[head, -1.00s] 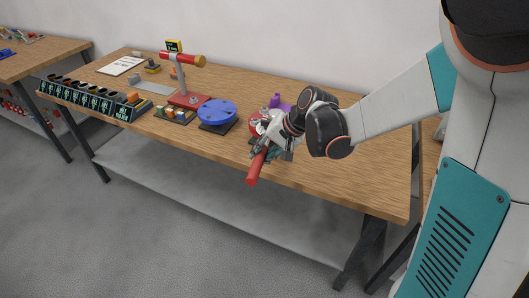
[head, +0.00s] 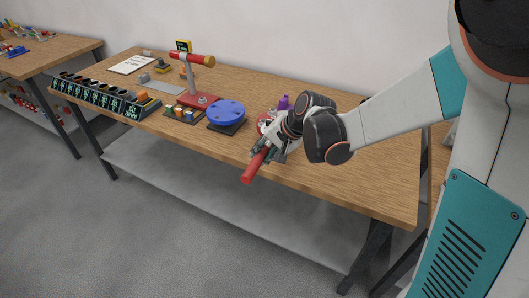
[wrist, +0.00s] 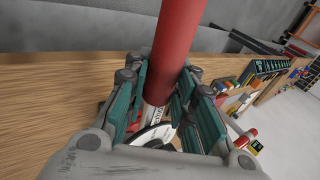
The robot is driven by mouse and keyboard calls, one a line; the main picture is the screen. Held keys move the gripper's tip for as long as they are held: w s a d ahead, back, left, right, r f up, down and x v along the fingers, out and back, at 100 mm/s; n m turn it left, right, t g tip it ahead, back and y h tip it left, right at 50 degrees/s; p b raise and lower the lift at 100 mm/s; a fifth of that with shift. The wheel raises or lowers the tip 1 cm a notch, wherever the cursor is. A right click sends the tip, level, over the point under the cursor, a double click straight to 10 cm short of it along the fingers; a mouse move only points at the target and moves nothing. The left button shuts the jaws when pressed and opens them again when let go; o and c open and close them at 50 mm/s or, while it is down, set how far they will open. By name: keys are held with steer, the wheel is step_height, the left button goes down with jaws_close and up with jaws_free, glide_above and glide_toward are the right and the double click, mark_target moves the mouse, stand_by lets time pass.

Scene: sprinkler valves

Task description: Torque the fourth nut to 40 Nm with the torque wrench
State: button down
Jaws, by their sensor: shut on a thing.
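My gripper (head: 264,150) is shut on the torque wrench, whose red handle (head: 253,167) points out past the table's front edge in the head view. In the wrist view the red handle (wrist: 180,45) runs up between the teal finger pads of my gripper (wrist: 160,100), with a pale dial-like round part (wrist: 155,137) below it. The nuts and the wrench's head are hidden behind my gripper, so I cannot tell whether the wrench sits on a nut.
A blue round flange (head: 226,113) stands left of my gripper. Further left are a red stand with a horizontal bar (head: 192,62), a small parts tray (head: 184,112) and a row of dark bins (head: 95,98). A purple object (head: 284,101) is behind. The table's right side is clear.

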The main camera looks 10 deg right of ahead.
steer(key=shift+w+a+m+t+h, duration=0.25)
steer(key=shift+w+a+m, duration=0.35)
steer(key=shift+a, duration=0.15)
steer(key=shift+w+a+m+t+h, duration=0.25)
steer(key=shift+w+a+m, duration=0.3)
steer(key=shift+a, duration=0.2)
stand_by(0.8)
steer(key=shift+s+d, duration=0.15)
steer(key=shift+d, duration=0.05)
steer(key=shift+s+d+f+n, duration=0.1)
steer(key=shift+s+d+n, duration=0.15)
steer(key=shift+n, duration=0.1)
steer(key=shift+s+d+b, duration=0.15)
steer(key=shift+d+b, duration=0.05)
steer(key=shift+b, duration=0.1)
steer(key=shift+r, duration=0.2)
stand_by(0.6)
